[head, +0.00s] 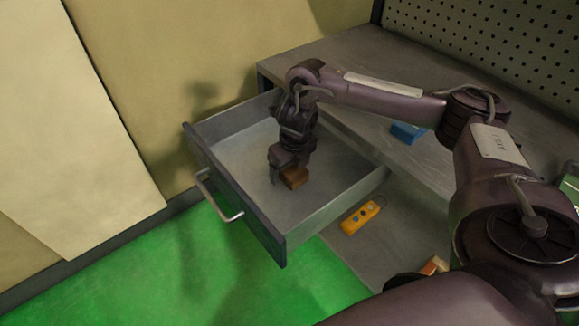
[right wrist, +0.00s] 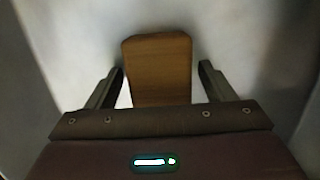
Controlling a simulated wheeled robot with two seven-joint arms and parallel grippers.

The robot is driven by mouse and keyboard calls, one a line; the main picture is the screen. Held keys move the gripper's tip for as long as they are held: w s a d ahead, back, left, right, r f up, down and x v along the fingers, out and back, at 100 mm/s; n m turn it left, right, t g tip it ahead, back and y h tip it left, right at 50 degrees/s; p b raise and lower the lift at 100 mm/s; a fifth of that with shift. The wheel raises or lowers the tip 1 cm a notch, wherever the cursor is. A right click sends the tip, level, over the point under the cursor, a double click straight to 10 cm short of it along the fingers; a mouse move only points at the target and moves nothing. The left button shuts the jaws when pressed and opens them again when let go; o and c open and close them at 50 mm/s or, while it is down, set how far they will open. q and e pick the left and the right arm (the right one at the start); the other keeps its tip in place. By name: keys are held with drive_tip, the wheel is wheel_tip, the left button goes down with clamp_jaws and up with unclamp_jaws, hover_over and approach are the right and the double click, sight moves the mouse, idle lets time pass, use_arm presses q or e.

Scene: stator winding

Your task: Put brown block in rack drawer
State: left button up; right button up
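The brown block (head: 294,177) is inside the open rack drawer (head: 335,205), near the middle of its floor. My right gripper (head: 281,174) reaches down into the drawer at the block. In the right wrist view the brown block (right wrist: 158,68) lies between the two fingers, with a visible gap to the right finger and a thin one to the left. The fingers stand wider than the block, so the gripper is open around it. Whether the block touches the drawer floor is hard to tell. My left gripper is not in view.
The drawer's front with its handle (head: 220,197) faces the green floor (head: 190,275). A blue object (head: 408,133) lies on the grey rack top (head: 335,55). A yellow-orange device (head: 361,216) lies beside the drawer on a lower grey surface. The drawer's walls surround my right gripper.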

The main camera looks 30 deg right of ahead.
sight(292, 168)
drive_tip(key=shift+r, duration=0.45)
wheel_tip(292, 168, up, 3)
drive_tip(key=shift+s+r+p, duration=0.15)
drive_tip(key=shift+p, duration=0.6)
drive_tip(key=r+p, duration=0.1)
drive_tip(key=r, duration=0.2)
drive_tip(key=r+p, duration=0.1)
drive_tip(key=shift+s+r+p, duration=0.35)
drive_tip(key=shift+s, duration=0.05)
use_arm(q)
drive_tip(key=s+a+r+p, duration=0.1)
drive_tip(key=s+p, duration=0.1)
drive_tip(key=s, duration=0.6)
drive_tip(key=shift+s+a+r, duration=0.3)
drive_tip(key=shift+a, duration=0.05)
use_arm(e)
drive_tip(key=r, duration=0.3)
drive_tip(key=shift+s+r, duration=0.2)
drive_tip(key=shift+s, duration=0.15)
